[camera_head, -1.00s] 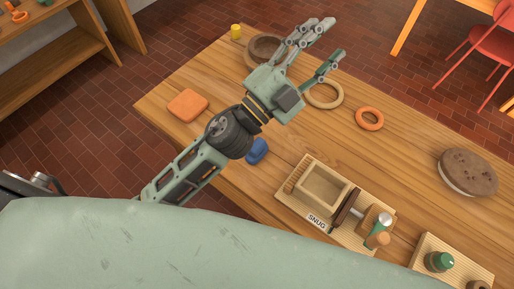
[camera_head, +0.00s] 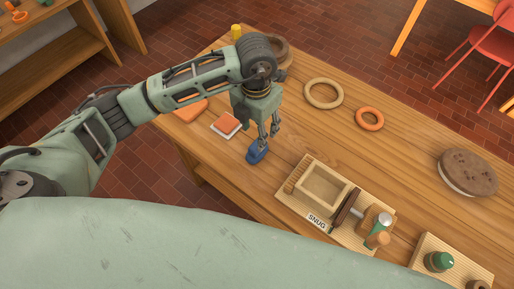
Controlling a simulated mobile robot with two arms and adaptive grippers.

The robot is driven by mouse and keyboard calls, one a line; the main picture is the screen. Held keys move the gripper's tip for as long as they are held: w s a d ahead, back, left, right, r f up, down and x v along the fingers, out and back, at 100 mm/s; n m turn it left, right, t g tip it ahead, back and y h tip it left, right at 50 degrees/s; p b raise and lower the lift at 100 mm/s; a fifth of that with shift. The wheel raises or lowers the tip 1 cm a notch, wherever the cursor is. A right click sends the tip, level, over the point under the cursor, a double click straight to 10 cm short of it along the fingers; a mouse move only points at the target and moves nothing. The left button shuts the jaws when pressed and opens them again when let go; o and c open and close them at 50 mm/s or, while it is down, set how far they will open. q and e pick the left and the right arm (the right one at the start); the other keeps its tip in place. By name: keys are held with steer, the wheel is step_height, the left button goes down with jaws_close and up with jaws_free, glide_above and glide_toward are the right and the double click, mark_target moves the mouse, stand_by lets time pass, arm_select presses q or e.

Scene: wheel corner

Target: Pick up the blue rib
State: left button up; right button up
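The blue rib (camera_head: 257,153) is a small blue piece on the wooden table (camera_head: 405,150), near its front edge. My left gripper (camera_head: 268,136) points down right at the rib, with its fingertips at the rib's upper right side. Some gap shows between the fingers, but I cannot tell whether they are closed on the rib or only beside it. The rib looks to be at table level. My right gripper is not in view.
A wooden "SNUG" tray (camera_head: 302,212) stands right of the rib. An orange-and-white block (camera_head: 226,126) lies left of it. Rings, tan (camera_head: 324,103) and orange (camera_head: 370,112), lie behind. A round brown-topped disc (camera_head: 467,165) is far right. The table centre is clear.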

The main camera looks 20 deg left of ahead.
mark_target(253, 156)
arm_select(q)
steer(key=shift+a+f, duration=0.15)
steer(key=shift+f, duration=0.3)
steer(key=f+p, duration=0.2)
steer(key=f, duration=0.1)
steer(key=f+p, duration=0.1)
steer(key=f, duration=0.1)
steer(key=shift+s+d+f, duration=0.25)
steer(key=shift+d, duration=0.05)
steer(key=shift+w+f, duration=0.1)
steer(key=shift+f, duration=0.45)
jaws_close()
